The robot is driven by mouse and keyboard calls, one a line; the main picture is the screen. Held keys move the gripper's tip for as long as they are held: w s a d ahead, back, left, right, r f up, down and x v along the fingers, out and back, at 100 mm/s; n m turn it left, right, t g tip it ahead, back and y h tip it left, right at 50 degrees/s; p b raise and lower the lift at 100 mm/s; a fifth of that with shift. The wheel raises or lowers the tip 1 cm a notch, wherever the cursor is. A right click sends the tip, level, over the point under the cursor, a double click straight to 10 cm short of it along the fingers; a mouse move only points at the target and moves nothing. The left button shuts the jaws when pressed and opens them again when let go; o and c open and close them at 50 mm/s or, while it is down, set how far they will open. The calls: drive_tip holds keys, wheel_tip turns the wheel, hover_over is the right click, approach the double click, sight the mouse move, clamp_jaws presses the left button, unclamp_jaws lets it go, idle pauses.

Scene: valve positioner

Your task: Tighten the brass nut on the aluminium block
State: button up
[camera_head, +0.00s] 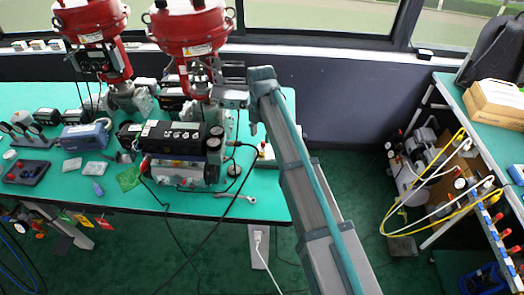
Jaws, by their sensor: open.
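My gripper (228,92) is at the far end of my grey and teal arm, beside the right-hand red actuator and above the table. It is small and dark in this view, and it is open. Its fingertips are hard to make out against the grey metal valve parts around it. I see nothing held in it. I cannot pick out the brass nut or the aluminium block among these parts. A silver wrench (237,197) lies near the front right edge of the green table (270,205).
Two red actuators (190,30) (90,22) stand over the table. A black positioner (172,136) with cables sits in front of the right one. Small parts and tools lie at the left. A second bench (500,140) stands at the right, with a compressor (415,165) beside it.

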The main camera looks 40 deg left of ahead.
sight(261, 153)
wheel_tip(261, 153, down, 9)
drive_tip(key=shift+f+p, duration=0.2)
drive_tip(key=shift+p, duration=0.85)
clamp_jaws()
